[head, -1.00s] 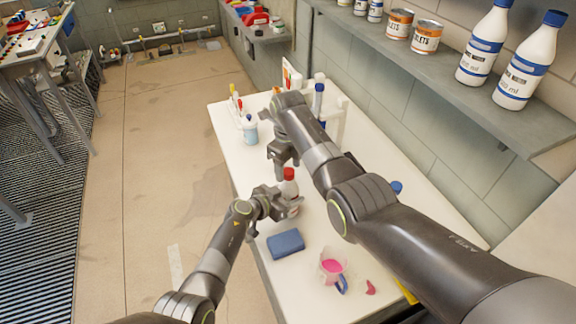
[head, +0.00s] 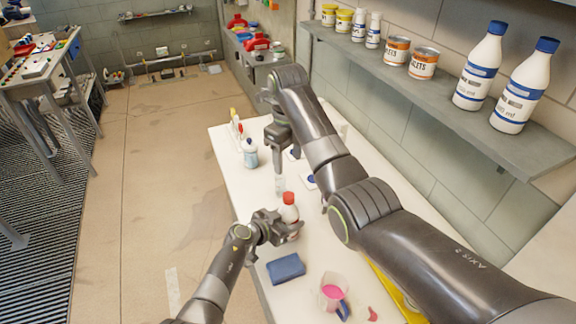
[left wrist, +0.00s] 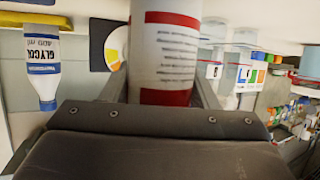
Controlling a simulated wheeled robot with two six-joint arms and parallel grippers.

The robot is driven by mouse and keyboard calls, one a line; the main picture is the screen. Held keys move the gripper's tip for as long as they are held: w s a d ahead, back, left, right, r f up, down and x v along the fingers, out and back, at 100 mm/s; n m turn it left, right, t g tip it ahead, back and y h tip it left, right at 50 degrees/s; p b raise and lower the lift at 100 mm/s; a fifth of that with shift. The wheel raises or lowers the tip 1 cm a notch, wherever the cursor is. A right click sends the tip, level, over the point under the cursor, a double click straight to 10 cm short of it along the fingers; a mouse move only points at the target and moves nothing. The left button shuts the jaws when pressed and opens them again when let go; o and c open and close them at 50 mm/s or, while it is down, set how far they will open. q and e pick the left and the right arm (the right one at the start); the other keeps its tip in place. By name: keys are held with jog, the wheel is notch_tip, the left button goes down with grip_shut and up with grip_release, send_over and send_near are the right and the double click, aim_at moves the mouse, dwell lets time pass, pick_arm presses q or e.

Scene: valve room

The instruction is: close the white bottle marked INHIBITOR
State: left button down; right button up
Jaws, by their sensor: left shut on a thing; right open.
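A white bottle (head: 290,214) with a red cap (head: 288,198) stands upright on the white table (head: 228,165). My left gripper (head: 285,229) is shut around its body from the left.
A blue block (head: 286,268), a jug with pink liquid (head: 334,292) and a small red piece (head: 373,313) lie nearer. A blue-and-white bottle (head: 250,154) stands farther back. A wall shelf (head: 430,110) with bottles and tins runs along the right.

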pick_arm(q)
jog(key=shift+c, duration=2.2)
grip_release()
jog(key=shift+a, duration=0.1)
jog(key=v, duration=1.7)
jog(key=shift+s, duration=0.2)
jog(key=shift+a+f, duration=0.1)
jog(key=shift+f, duration=0.05)
